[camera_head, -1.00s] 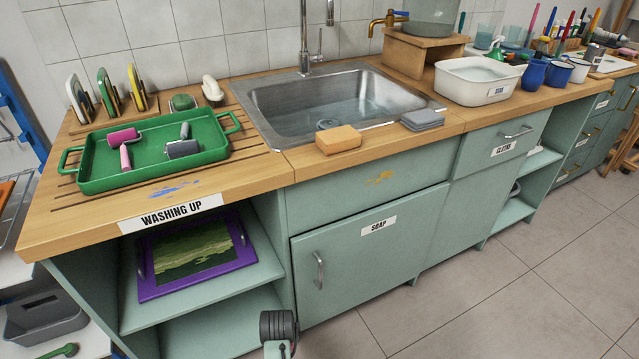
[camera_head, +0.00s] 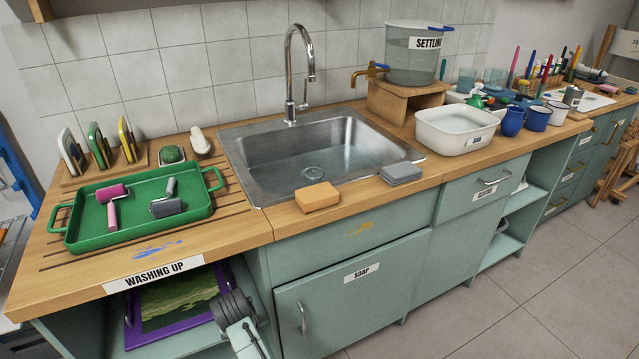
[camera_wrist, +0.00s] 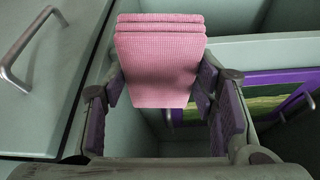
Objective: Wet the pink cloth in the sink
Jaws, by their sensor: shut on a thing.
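The pink cloth (camera_wrist: 158,68) is a folded, checked-weave stack in the wrist view. My gripper (camera_wrist: 160,85) is shut on it, with a purple-padded finger at each side. The cloth does not show in the head view, where only a grey part of my arm stands low in front of the cabinet. The steel sink (camera_head: 350,140) is set into the wooden counter, above and beyond my arm. Clear water seems to lie in its basin, and a tall curved tap (camera_head: 291,75) stands behind it.
An orange sponge (camera_head: 317,196) and a grey sponge (camera_head: 401,173) lie along the sink's front edge. A green tray (camera_head: 85,232) with rollers is to the left. A white basin (camera_head: 455,140) stands to the right. The cabinet front (camera_head: 350,300) is close to my arm.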

